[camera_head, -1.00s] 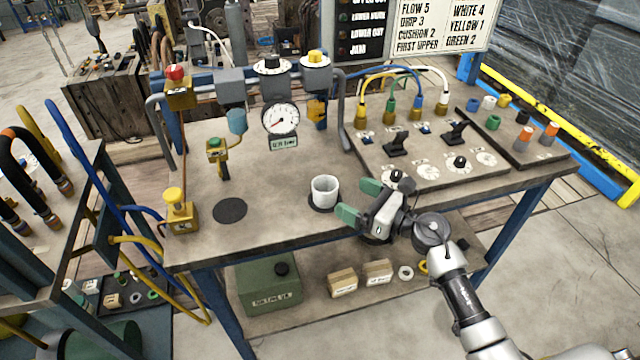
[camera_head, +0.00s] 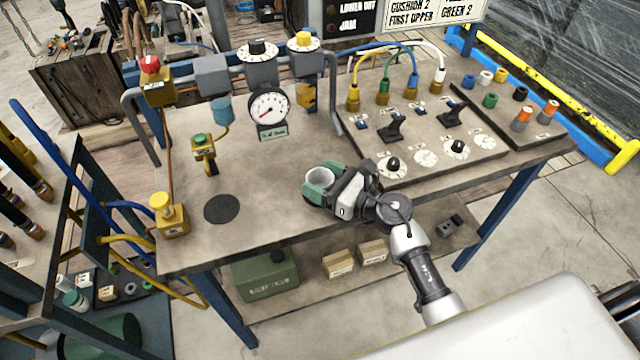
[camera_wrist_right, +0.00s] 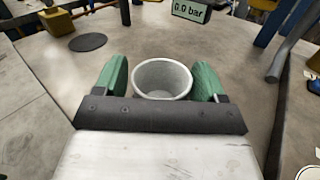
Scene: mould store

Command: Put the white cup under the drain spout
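The white cup (camera_head: 319,178) stands upright near the table's front edge; its inside looks empty. My right gripper (camera_head: 322,182) is at the cup, one green finger on each side of it. The cup also shows between the fingers in the right wrist view (camera_wrist_right: 162,80). The fingers look open around it, with a thin gap at the left; contact at the right cannot be told. My left gripper is not in view.
A dark round patch (camera_head: 222,208) lies on the table left of the cup. A yellow push-button box (camera_head: 170,216) stands at the left corner. A gauge (camera_head: 268,108) hangs behind the cup. A switch panel (camera_head: 425,150) lies to the right. The table between patch and cup is clear.

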